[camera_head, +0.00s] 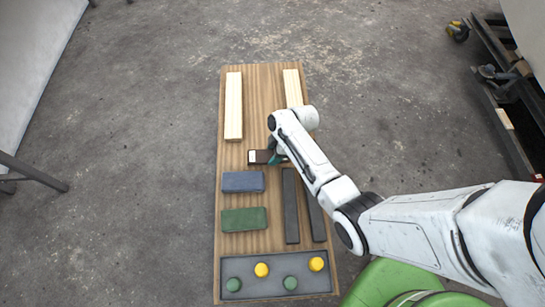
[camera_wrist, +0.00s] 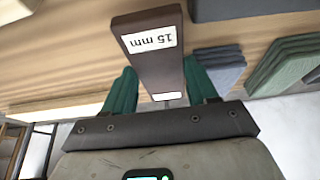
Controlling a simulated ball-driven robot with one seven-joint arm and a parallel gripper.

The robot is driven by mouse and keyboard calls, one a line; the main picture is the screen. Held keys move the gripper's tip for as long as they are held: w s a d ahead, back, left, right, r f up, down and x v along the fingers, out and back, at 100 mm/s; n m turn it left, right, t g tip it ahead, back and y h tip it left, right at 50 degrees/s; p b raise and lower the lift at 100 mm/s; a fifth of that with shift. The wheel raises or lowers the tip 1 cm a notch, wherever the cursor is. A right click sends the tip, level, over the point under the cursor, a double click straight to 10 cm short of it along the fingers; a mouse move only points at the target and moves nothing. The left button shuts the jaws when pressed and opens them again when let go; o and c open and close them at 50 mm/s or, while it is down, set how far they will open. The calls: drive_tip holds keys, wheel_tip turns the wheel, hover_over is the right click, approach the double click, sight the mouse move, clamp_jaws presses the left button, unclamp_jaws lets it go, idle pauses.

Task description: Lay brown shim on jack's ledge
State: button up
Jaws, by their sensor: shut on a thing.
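The brown shim (camera_head: 264,157) is a dark brown bar with a white label, over the middle of the plank in the head view. In the wrist view the shim (camera_wrist: 152,62) lies between the teal fingers, and its label reads "15 mm". My gripper (camera_head: 275,155) is shut on the shim; the wrist view also shows my gripper (camera_wrist: 160,88), with one finger on each side of it. I cannot tell whether the shim touches the plank below. I cannot make out the jack's ledge for certain in either view.
The wooden plank (camera_head: 265,84) bears two pale strips (camera_head: 234,105), a blue block (camera_head: 243,182), a green block (camera_head: 244,219) and two dark bars (camera_head: 291,205). A grey tray (camera_head: 277,274) with yellow and green knobs stands at its near end. Wheeled dark gear (camera_head: 492,72) stands at right.

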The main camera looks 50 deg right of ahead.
drive_tip(key=shift+w+f+b, duration=0.2)
drive_tip(key=shift+f+b, duration=0.25)
drive_tip(key=shift+f, duration=1.25)
drive_tip(key=shift+a, duration=0.1)
drive_tip(key=shift+f, duration=0.2)
drive_tip(key=o, duration=1.1)
drive_tip(key=shift+c, duration=0.2)
drive_tip(key=shift+r, duration=0.1)
